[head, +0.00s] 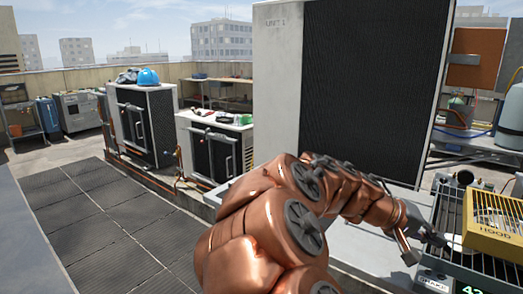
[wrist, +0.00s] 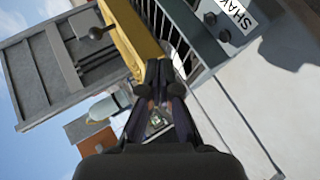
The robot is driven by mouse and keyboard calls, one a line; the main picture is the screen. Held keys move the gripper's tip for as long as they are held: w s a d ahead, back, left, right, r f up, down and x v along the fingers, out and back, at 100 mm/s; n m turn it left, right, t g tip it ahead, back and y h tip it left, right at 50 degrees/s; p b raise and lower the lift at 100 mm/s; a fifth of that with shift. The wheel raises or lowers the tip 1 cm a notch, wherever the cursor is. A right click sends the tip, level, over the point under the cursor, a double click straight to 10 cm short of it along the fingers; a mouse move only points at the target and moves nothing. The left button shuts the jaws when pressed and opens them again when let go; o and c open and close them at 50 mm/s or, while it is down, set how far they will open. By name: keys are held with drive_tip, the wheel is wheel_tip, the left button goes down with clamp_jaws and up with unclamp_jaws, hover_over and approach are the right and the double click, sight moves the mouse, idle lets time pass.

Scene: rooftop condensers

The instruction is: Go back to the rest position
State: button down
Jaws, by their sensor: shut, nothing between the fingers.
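My gripper (wrist: 160,75) is shut and empty in the wrist view, its dark fingertips together. In the head view my copper-coloured arm reaches from the bottom centre to the right. There my gripper (head: 438,240) is small and dark at the arm's end, close to the yellow box marked HOOD (head: 497,226). The yellow box also shows behind the fingertips in the wrist view (wrist: 128,38). I cannot tell whether the fingers touch anything.
A dark slatted rack (head: 478,266) lies beneath the yellow box, with a SHAKE label (head: 433,281) in front. A large UNIT 1 condenser (head: 277,100) stands behind my arm. Smaller condensers (head: 142,125) stand to the left. Dark floor mats (head: 105,215) are clear.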

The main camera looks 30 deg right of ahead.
drive_tip(key=w+a+f+n+t+y, duration=0.1)
drive_tip(key=a+f+t+y, duration=0.1)
drive_tip(key=a+f, duration=0.35)
drive_tip(key=w+a+f+n+t+y, duration=0.1)
drive_tip(key=a+f+y, duration=0.15)
drive_tip(key=a, duration=0.55)
drive_tip(key=s+a+f+n+y, duration=0.3)
drive_tip(key=a+f, duration=0.1)
drive_tip(key=a, duration=0.8)
drive_tip(key=s+a+f+n+y, duration=0.2)
drive_tip(key=a+f+n+y, duration=0.1)
drive_tip(key=a, duration=0.9)
wheel_tip(320, 180, up, 22)
drive_tip(key=s+t+p, duration=0.1)
drive_tip(key=p, duration=2)
drive_tip(key=shift+s, duration=0.15)
